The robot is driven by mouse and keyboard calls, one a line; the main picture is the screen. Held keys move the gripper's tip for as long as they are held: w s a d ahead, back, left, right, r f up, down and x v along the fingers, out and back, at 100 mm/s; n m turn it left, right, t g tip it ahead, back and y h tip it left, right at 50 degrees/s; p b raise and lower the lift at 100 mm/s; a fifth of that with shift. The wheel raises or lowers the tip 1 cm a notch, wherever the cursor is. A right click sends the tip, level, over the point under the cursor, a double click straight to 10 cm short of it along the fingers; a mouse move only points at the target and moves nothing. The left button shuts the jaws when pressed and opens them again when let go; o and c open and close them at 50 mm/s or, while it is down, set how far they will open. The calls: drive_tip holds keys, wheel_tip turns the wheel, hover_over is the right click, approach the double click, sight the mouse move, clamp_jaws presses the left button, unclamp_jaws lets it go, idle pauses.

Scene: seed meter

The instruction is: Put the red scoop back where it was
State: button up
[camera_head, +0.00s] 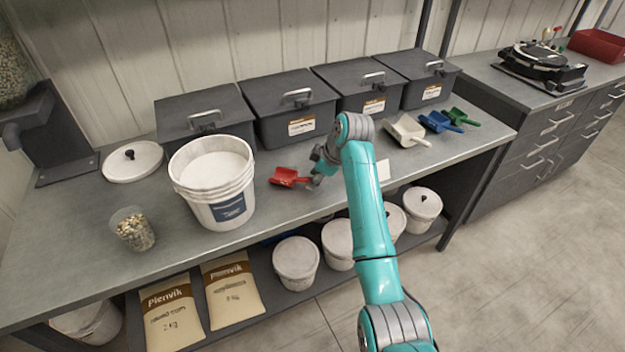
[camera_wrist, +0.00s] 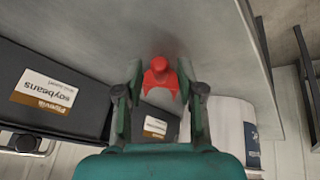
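The red scoop (camera_head: 286,176) is at the middle of the workbench (camera_head: 262,215), just right of the white bucket, its handle end toward my gripper. My gripper (camera_head: 317,168) is at the scoop's right side, low over the bench. In the wrist view, the scoop (camera_wrist: 160,76) shows between the tips of my gripper (camera_wrist: 161,82). The two fingers stand well apart, and I see no clear contact with the scoop. Beige (camera_head: 407,130), blue (camera_head: 437,122) and green (camera_head: 460,117) scoops lie in a row at the right of the bench.
An open white bucket (camera_head: 229,211) stands close left of the red scoop. Several lidded grey bins (camera_head: 290,102) line the back. A cup of seeds (camera_head: 132,229) and a white lid (camera_head: 132,161) are at the left. A small pale card (camera_head: 383,169) lies right of my arm.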

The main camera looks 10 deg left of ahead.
drive_tip(key=v, duration=1)
drive_tip(key=shift+r, duration=0.1)
